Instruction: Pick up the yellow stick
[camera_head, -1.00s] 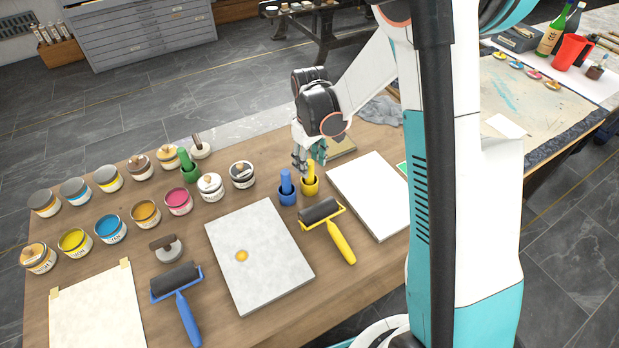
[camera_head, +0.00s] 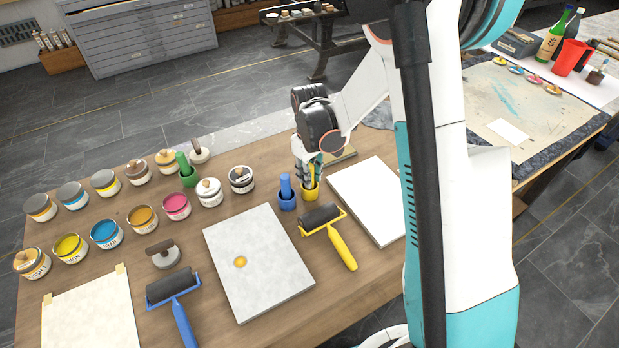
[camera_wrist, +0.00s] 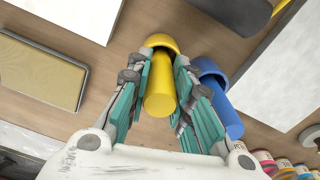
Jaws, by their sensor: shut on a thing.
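The yellow stick (camera_wrist: 159,92) stands in its yellow cup (camera_wrist: 162,41) on the wooden table. In the head view the cup (camera_head: 310,193) shows just below my gripper (camera_head: 309,172), which hides most of the stick. My gripper (camera_wrist: 157,88) points down with its teal-padded fingers on both sides of the stick, shut on it. The stick's lower end is inside the cup. The blue stick (camera_head: 286,186) stands in a blue cup (camera_head: 287,203) right beside it, close to one finger in the wrist view.
A yellow-handled roller (camera_head: 330,232), a white board (camera_head: 372,203) and a grey stone slab (camera_head: 268,285) lie near the cups. Several ink cans stand to the left, with a green stick (camera_head: 186,168) among them. A tan block (camera_wrist: 43,71) lies behind the yellow cup.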

